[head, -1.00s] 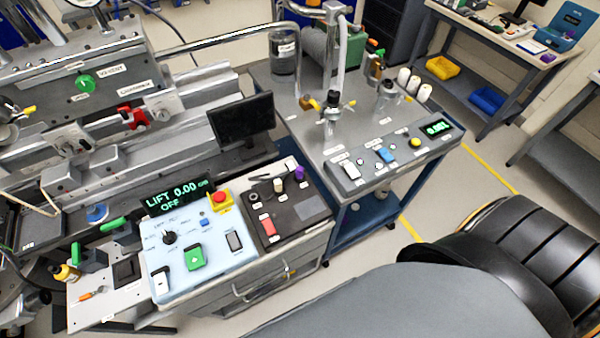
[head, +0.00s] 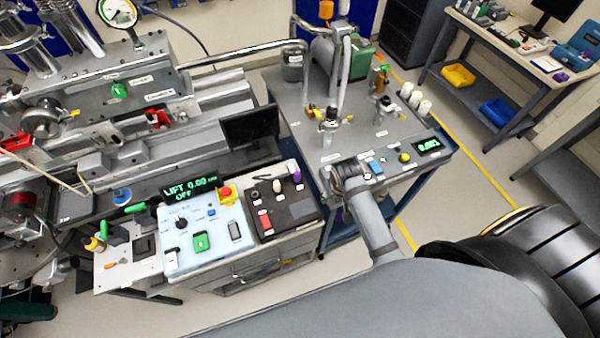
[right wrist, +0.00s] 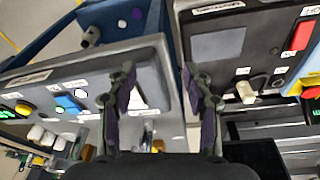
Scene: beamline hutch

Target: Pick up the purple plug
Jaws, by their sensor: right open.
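The purple plug (head: 297,176) stands upright at the back right corner of a black panel (head: 302,208) in the head view, beside a white plug (head: 277,186). My right gripper (head: 347,172) is to the right of the plug, in front of the cart's control strip and apart from the plug. In the right wrist view its two fingers (right wrist: 158,88) are spread with nothing between them. The white plug (right wrist: 245,92) shows there right of the fingers. I cannot make out the purple plug in that view; a finger may hide it. My left gripper is not in view.
A light blue control box (head: 208,245) with a red stop button stands left of the black panel. A small dark monitor (head: 249,128) stands behind. The steel cart (head: 372,125) at right carries pipes, valves and switches.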

